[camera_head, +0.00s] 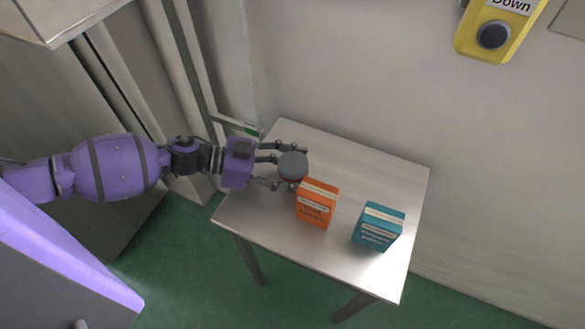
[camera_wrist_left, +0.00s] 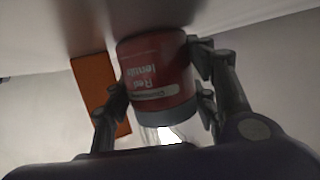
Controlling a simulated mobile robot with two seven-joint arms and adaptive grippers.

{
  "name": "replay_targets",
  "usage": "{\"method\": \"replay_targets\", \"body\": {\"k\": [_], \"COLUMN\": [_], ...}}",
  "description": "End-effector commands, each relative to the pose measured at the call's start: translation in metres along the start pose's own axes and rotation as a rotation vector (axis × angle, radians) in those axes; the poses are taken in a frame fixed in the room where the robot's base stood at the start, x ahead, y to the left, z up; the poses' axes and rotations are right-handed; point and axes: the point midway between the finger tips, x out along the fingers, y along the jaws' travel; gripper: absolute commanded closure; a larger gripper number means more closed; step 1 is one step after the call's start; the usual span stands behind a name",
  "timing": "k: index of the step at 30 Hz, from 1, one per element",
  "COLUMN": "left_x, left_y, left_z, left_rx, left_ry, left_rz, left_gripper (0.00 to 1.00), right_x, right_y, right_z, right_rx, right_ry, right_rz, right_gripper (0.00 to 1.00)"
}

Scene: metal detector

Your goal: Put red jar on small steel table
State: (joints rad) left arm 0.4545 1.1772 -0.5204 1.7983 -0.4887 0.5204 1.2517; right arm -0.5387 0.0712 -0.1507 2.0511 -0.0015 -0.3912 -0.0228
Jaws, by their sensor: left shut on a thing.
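The red jar (camera_head: 293,167) shows its grey lid from above in the head view, over the left part of the small steel table (camera_head: 365,175). My left gripper (camera_head: 283,165) is shut on the jar, with fingers on either side of it. In the left wrist view the jar (camera_wrist_left: 158,75) has a red label and a grey lid and sits between the fingers. I cannot tell whether the jar's base touches the table top. My right gripper is not in view.
An orange box (camera_head: 316,205) stands on the table close beside the jar. A teal box (camera_head: 379,228) stands further right. The table is bare at its back right. A wall with a yellow "Down" button box (camera_head: 497,32) rises behind it.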

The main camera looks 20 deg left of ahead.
Motion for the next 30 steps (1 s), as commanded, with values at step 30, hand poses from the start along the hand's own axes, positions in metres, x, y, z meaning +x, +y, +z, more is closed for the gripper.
{"method": "replay_targets", "body": {"k": [30], "left_x": [-0.102], "left_y": [0.0], "left_z": [-0.002], "left_rx": [-0.003], "left_ry": [-0.004], "left_rz": [-0.001], "left_gripper": [0.4], "right_x": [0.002], "right_y": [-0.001], "right_z": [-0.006], "right_rx": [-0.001], "right_ry": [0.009], "right_rz": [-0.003], "right_gripper": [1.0]}}
